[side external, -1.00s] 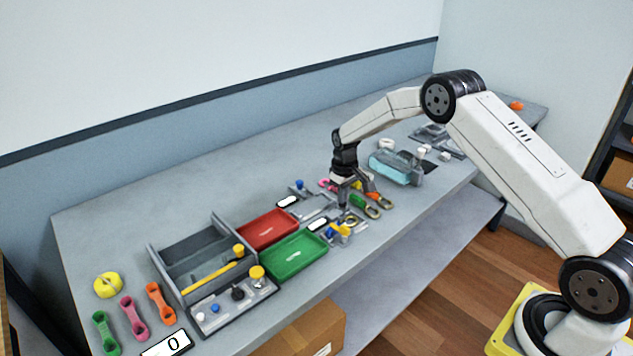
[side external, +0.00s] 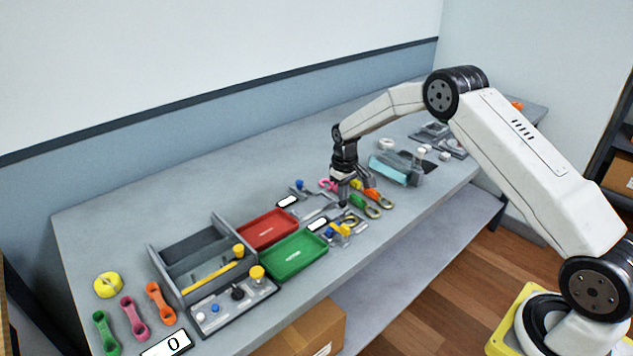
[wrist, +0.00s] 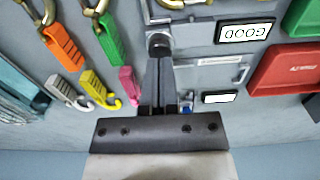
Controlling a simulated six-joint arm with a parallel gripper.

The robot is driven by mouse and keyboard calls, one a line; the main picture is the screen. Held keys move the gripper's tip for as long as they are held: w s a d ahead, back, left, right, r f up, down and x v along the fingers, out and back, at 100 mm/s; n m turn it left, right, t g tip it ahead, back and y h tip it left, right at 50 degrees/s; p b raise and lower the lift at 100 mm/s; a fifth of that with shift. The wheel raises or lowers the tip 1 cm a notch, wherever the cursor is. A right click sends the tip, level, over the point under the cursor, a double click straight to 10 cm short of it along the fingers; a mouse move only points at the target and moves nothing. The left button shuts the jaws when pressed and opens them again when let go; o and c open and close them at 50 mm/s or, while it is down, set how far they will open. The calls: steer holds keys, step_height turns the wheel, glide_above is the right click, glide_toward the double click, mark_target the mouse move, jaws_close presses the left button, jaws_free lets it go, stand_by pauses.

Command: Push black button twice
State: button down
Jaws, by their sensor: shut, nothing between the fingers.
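A dark round knob or button (side external: 238,293) stands on the grey panel (side external: 218,322) at the front left of the bench, between a blue button (side external: 215,308) and a yellow knob (side external: 257,272). My gripper (side external: 343,204) is well to the right of that panel, pointing down over the small fixtures. In the wrist view my gripper (wrist: 159,62) has its fingers together and empty. A dark round part (wrist: 160,43) on a light grey fixture lies just beyond the fingertips; I cannot tell whether they touch it.
A display (side external: 166,345) reads 0. Another display in the wrist view (wrist: 245,32) reads GOOD. Red (side external: 268,229) and green (side external: 294,258) trays lie left of my gripper. Coloured straps with hooks (side external: 366,205) lie close on its right. The bench's back strip is clear.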

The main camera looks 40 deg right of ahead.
mark_target(343, 202)
steer(key=shift+r, duration=1.65)
step_height(343, 202, up, 4)
steer(key=shift+r, duration=0.15)
steer(key=shift+f, duration=0.2)
steer(key=shift+f, duration=3.1)
steer(key=shift+f, duration=1.4)
steer(key=shift+r, duration=2.55)
